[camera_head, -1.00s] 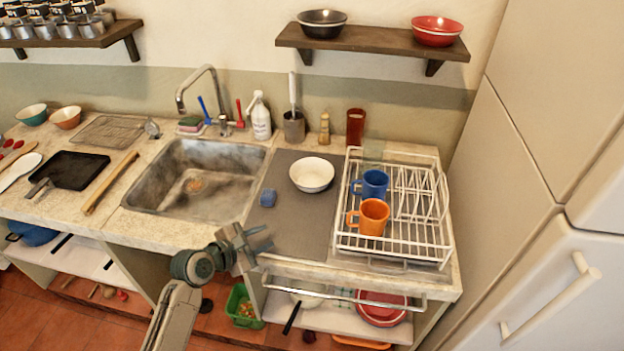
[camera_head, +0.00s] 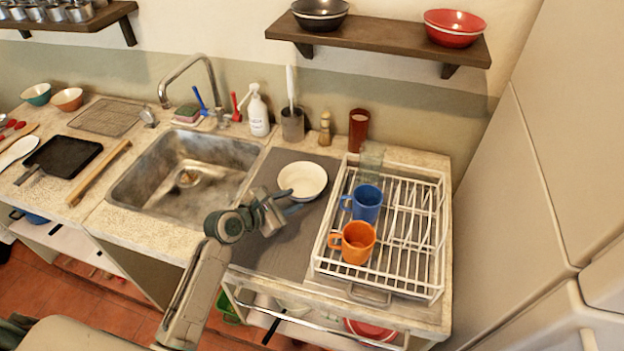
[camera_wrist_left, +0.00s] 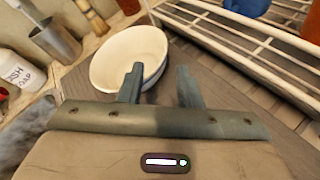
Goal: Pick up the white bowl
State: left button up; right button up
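The white bowl (camera_head: 303,178) stands upright on the grey mat, between the sink and the dish rack. My left gripper (camera_head: 287,202) is at the near left side of the bowl, low over the mat. In the left wrist view the gripper (camera_wrist_left: 160,85) is open, its two fingers apart. Its left finger overlaps the near rim of the bowl (camera_wrist_left: 115,50) in the picture, and the right finger is to the right of the bowl. I cannot tell whether the finger touches the rim. My right gripper is not in view.
The white dish rack (camera_head: 432,285) with a blue mug (camera_head: 367,203) and an orange mug (camera_head: 356,243) stands right of the bowl. The sink (camera_head: 165,210) is to the left. A utensil holder (camera_head: 292,126), a soap bottle (camera_head: 258,112) and a red-brown cup (camera_head: 358,130) stand behind. A wall shelf (camera_head: 390,38) hangs above.

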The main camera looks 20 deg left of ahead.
pick_arm(q)
jog(key=x, duration=0.3)
jog(key=shift+r+p, duration=0.1)
jog(key=shift+p, duration=0.25)
jog(key=p+x, duration=0.2)
jog(key=x, duration=0.3)
jog(key=shift+d, duration=0.3)
jog(key=shift+w+d+f, duration=0.1)
jog(key=shift+w+f, duration=0.2)
jog(key=shift+w, duration=0.05)
grip_shut()
